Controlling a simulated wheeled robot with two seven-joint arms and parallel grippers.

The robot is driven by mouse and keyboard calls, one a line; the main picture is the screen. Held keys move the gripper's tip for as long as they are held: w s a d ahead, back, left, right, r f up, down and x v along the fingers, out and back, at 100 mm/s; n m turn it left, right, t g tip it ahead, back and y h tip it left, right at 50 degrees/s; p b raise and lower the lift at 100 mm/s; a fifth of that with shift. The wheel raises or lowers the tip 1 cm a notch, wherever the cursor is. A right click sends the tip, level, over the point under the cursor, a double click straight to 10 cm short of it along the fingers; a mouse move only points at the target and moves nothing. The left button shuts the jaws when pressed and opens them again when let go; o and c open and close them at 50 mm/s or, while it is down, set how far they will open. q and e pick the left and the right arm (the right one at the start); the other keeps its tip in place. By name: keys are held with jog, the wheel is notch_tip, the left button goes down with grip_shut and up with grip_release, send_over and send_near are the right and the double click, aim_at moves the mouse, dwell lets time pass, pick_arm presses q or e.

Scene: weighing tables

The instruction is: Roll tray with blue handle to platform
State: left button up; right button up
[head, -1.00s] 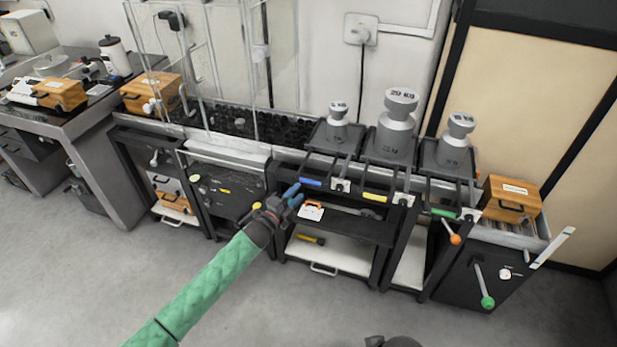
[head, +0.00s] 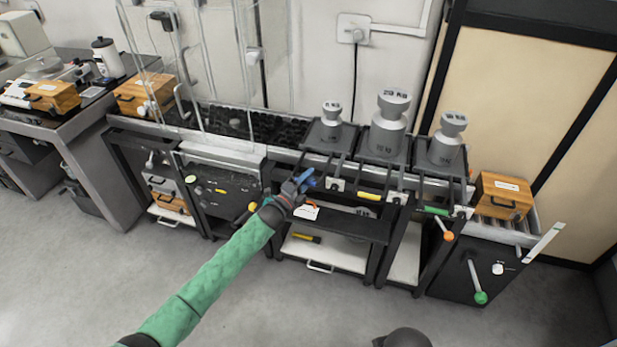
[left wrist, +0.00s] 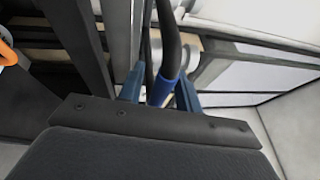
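The tray with the blue handle (head: 309,139) stands on the rack at the back, left of two similar trays, with a small grey weight (head: 331,118) on it. My left gripper (head: 307,180) is at its handle, which it mostly hides in the head view. In the left wrist view the blue handle (left wrist: 163,92) lies between my two blue fingers, close to the right one, with a gap at the left one; they look open. A dark studded bed (head: 235,122), perhaps the platform, lies left of the tray behind clear panels. My right gripper is not in view.
Two trays with larger weights (head: 388,130) (head: 446,145) stand to the right, with yellow (head: 369,196) and green (head: 436,211) handles. A wooden box (head: 502,196) sits on rollers at far right. Green-knobbed and orange-knobbed levers stick out in front. The floor (head: 90,285) is clear.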

pick_arm(q)
jog(key=shift+w+d, duration=0.15)
jog(key=shift+d, duration=0.05)
grip_shut()
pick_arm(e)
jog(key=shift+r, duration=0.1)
pick_arm(q)
jog(key=shift+a, duration=0.15)
